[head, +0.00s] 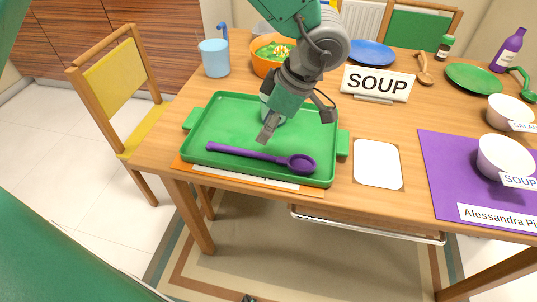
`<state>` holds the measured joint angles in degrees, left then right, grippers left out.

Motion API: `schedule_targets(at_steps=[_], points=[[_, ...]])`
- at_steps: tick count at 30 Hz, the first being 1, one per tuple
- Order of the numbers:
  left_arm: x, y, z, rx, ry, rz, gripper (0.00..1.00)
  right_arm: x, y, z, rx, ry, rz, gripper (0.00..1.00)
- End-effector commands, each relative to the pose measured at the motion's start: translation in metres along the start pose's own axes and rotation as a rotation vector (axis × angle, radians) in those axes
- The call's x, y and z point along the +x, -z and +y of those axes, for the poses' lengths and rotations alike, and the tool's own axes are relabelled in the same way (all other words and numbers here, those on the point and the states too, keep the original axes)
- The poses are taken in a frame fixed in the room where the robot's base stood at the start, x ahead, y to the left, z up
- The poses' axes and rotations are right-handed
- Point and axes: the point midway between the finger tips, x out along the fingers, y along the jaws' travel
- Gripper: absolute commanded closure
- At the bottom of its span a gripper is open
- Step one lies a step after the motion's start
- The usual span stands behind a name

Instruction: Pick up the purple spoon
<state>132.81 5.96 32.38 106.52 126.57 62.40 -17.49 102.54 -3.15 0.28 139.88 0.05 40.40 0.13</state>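The purple spoon (250,153) lies near the front edge inside the green tray (215,125). Its round bowl is at the right and its handle runs left. A pale object behind the gripper is mostly hidden. My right gripper does not show.
An orange bowl (262,67), a blue cup (214,58) and a SOUP sign (376,83) stand behind the tray. A white card (377,164) lies to its right, then a purple mat (440,170) with a white bowl (503,156). A yellow chair (117,90) stands left.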

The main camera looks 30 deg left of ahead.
Motion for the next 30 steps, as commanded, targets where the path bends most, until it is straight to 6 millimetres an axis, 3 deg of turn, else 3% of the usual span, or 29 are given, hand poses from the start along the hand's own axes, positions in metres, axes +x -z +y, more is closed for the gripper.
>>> schedule_targets(at_steps=[4,13,21,30], points=[[0.030,-0.002,0.001,0.002,0.001,0.004,0.60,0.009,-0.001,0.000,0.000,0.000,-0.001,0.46],[0.056,0.000,0.002,0.001,0.000,0.002,0.60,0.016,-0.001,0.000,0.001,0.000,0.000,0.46],[0.094,0.002,0.005,0.001,0.000,0.001,0.60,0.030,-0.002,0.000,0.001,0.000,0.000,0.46],[0.099,0.002,0.004,0.001,0.000,-0.001,0.60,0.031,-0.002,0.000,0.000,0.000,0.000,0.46]])
